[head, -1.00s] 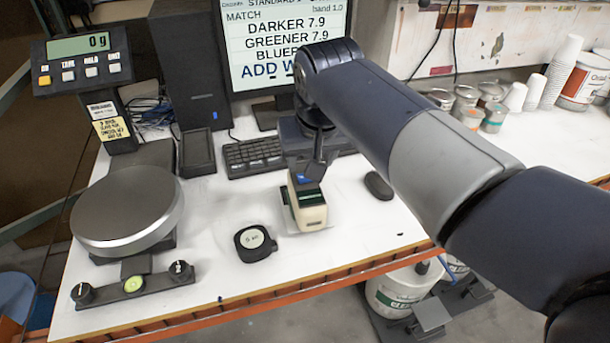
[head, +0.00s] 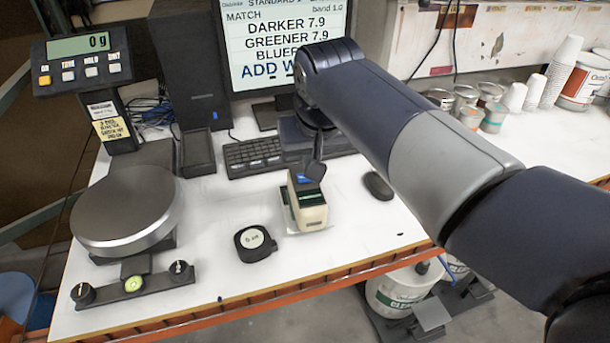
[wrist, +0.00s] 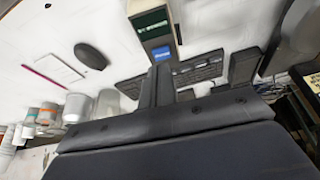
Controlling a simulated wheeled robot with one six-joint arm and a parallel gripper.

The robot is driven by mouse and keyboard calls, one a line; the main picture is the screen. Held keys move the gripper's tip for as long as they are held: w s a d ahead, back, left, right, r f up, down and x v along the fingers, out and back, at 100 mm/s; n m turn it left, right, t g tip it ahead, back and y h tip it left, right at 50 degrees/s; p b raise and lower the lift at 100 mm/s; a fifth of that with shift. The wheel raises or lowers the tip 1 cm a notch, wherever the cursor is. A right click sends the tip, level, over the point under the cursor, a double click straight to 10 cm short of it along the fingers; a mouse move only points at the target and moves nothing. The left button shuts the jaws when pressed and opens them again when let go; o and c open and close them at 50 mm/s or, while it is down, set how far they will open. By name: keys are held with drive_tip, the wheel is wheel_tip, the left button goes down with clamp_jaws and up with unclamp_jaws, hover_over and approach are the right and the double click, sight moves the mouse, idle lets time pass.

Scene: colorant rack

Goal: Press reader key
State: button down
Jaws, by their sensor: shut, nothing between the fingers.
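The reader (head: 313,216) is a small cream and dark green device standing on the white bench, near the middle of the head view. Its blue key (head: 302,179) shows on top, at the end nearer the monitor. My gripper (head: 315,171) is shut and empty, pointing down just beside the key; it hides part of the reader's top. In the wrist view the reader (wrist: 150,22) is at the top, with its blue key (wrist: 162,54) just past the tips of my gripper (wrist: 162,70). I cannot tell whether the tips touch the key.
A keyboard (head: 254,155) lies behind and left of the reader, a mouse (head: 378,186) to its right. A scale pan (head: 127,210) stands at the left. The monitor (head: 288,45) is behind my arm.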

idle(0.7)
drive_tip(key=w+r+m+y+p, duration=0.1)
drive_tip(key=m+y+p, duration=0.1)
drive_tip(key=m, duration=0.4)
drive_tip(key=w+r+m+y+p, duration=0.1)
drive_tip(key=w+m+y+p, duration=0.1)
drive_tip(key=m, duration=0.4)
drive_tip(key=w+r+m+y+p, duration=0.1)
drive_tip(key=r+m+y+p, duration=0.1)
drive_tip(key=m, duration=0.3)
drive_tip(key=shift+w+m+y+p, duration=0.25)
drive_tip(key=shift+m+y+p, duration=0.15)
drive_tip(key=shift+y+p, duration=0.15)
drive_tip(key=shift+f, duration=0.1)
wheel_tip(320, 180, down, 8)
drive_tip(key=b, duration=0.7)
drive_tip(key=shift+r, duration=0.25)
drive_tip(key=shift+f+b, duration=0.4)
drive_tip(key=shift+f, duration=0.2)
drive_tip(key=shift+f, duration=0.1)
drive_tip(key=shift+f, duration=0.3)
